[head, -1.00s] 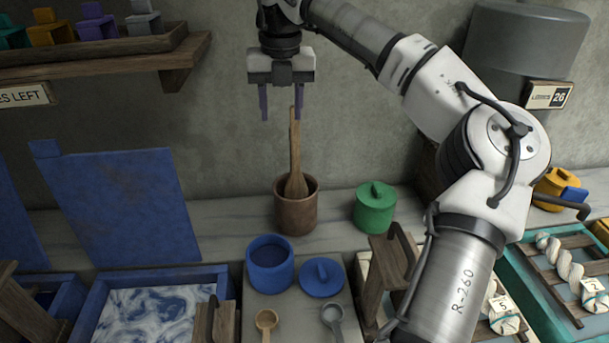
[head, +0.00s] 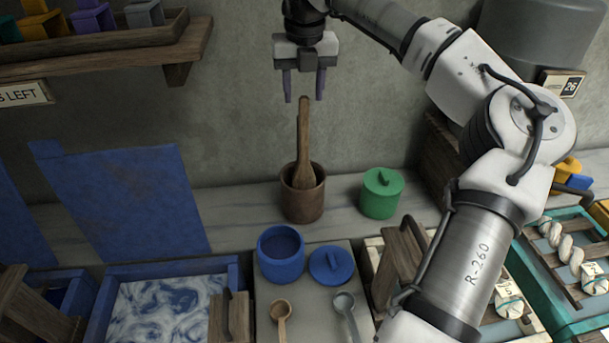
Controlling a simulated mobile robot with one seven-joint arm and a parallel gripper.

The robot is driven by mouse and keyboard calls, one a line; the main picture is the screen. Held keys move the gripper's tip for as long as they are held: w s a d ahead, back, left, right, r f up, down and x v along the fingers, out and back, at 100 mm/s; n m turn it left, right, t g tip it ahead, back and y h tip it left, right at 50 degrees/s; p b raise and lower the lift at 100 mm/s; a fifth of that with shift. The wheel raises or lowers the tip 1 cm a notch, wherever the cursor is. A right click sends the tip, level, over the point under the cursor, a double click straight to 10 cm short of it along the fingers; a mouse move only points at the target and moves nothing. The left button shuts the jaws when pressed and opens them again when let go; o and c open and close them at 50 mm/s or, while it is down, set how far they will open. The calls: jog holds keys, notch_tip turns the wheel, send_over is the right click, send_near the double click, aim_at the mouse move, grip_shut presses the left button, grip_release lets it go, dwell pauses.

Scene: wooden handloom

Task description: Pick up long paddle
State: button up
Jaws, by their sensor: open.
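The long wooden paddle (head: 304,140) stands nearly upright in a brown pot (head: 302,202) near the wall. Its lower end is hidden inside the pot. My gripper (head: 304,100) points down with its two purple-grey fingers apart. The fingertips appear at about the height of the paddle's upper tip, with the tip between or just below them in the picture. I cannot tell how far in front of or behind the paddle they are. Nothing is held.
A green lidded jar (head: 381,193) stands right of the pot. A blue open pot (head: 281,254), its lid (head: 331,264) and two spoons (head: 282,312) are in front. A wall shelf (head: 120,45) is at upper left. A blue tray (head: 100,310) holds marbled liquid.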

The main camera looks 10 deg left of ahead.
notch_tip(320, 180, down, 7)
jog(key=w+p, duration=0.1)
jog(key=p, duration=0.1)
jog(key=shift+r, duration=0.15)
jog(key=shift+w+a, duration=0.1)
grip_shut()
jog(key=shift+r, duration=0.1)
notch_tip(320, 180, up, 20)
jog(key=b, duration=0.1)
dwell(0.7)
dwell(0.3)
